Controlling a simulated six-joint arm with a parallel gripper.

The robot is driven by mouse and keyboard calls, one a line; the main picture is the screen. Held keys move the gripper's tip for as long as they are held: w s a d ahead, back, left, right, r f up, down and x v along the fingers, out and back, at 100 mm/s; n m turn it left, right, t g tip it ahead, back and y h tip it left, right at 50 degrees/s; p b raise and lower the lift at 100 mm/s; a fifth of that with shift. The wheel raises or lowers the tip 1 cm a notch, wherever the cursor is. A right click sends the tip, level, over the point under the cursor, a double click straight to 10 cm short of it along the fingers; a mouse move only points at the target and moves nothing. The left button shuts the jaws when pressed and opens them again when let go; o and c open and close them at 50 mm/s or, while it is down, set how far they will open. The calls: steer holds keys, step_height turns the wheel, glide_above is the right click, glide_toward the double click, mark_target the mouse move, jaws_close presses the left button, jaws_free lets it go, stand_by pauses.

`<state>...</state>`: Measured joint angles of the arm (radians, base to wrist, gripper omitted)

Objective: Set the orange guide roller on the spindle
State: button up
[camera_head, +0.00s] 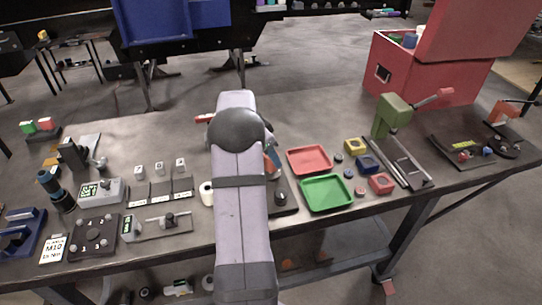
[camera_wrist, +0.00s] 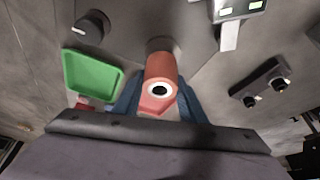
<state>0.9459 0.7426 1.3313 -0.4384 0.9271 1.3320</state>
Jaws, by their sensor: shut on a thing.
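The orange guide roller (camera_wrist: 161,68) is in the wrist view, held between the two blue fingers of my gripper (camera_wrist: 160,100). A white ring with a dark hole shows on its near end. A brownish-grey round shape (camera_wrist: 160,43) shows just beyond the roller's far end; I cannot tell whether they touch. In the head view my arm hides most of the gripper and roller. A dark base with an upright dark knob-like part (camera_head: 281,197) stands right of my arm. It may be the dark part (camera_wrist: 92,27) at upper left of the wrist view. I cannot identify the spindle surely.
A green tray (camera_head: 327,205) and a red tray (camera_head: 331,154) lie right of my arm. Yellow, blue and red blocks sit beyond them, near a green press (camera_head: 392,115). A white roll (camera_head: 206,187) stands close left of my arm, with several small fixtures farther left.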

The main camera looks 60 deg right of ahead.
steer(key=shift+f+b, duration=0.25)
steer(key=shift+b, duration=0.1)
stand_by(0.3)
steer(key=shift+f, duration=0.3)
steer(key=shift+f+b, duration=0.45)
steer(key=shift+b, duration=0.3)
stand_by(0.3)
steer(key=o, duration=1.8)
steer(key=shift+r, duration=0.1)
step_height(320, 180, up, 9)
steer(key=p, duration=0.5)
